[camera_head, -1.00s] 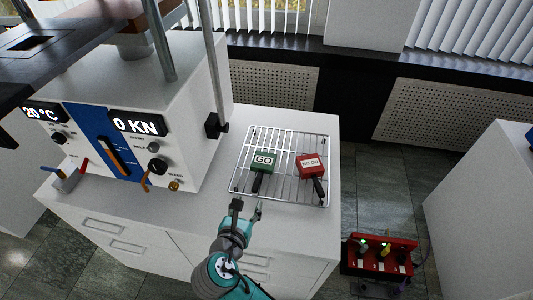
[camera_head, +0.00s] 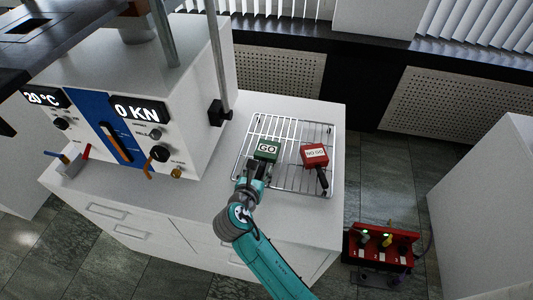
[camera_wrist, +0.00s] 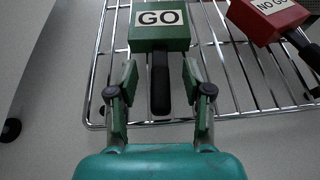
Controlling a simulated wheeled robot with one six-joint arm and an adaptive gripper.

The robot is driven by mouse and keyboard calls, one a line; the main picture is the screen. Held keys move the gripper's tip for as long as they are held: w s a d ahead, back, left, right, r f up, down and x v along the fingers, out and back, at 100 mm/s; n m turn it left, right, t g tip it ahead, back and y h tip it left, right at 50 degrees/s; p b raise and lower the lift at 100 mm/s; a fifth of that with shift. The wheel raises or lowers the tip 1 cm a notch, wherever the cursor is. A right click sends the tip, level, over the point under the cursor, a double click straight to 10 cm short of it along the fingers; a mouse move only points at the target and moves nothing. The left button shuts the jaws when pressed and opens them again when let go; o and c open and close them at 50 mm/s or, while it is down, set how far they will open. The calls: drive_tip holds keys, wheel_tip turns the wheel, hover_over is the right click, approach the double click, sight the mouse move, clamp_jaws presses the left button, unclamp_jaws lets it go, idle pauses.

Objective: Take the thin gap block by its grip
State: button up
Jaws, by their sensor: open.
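The green block labelled GO (camera_head: 267,149) lies on the wire rack, and its black grip points toward my gripper. My gripper (camera_head: 257,172) is at the near side of this block and hides most of the grip in the head view. In the wrist view the fingers of my gripper (camera_wrist: 160,78) are open on either side of the black grip (camera_wrist: 161,90), with a gap on each side. The red block labelled NO GO (camera_head: 314,155) lies to the right on the same rack, its black grip (camera_head: 322,177) free. Which block is thinner is not clear.
The wire rack (camera_head: 290,187) rests on the white counter (camera_head: 205,195). The press with its control panel (camera_head: 155,140) stands to the left, with a metal post (camera_head: 216,60) near the rack. A red box with numbered slots (camera_head: 380,250) is on the floor at right.

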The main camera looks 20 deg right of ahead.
drive_tip(key=shift+w+d+f, duration=0.25)
drive_tip(key=shift+w+d, duration=0.1)
clamp_jaws()
drive_tip(key=shift+r, duration=0.15)
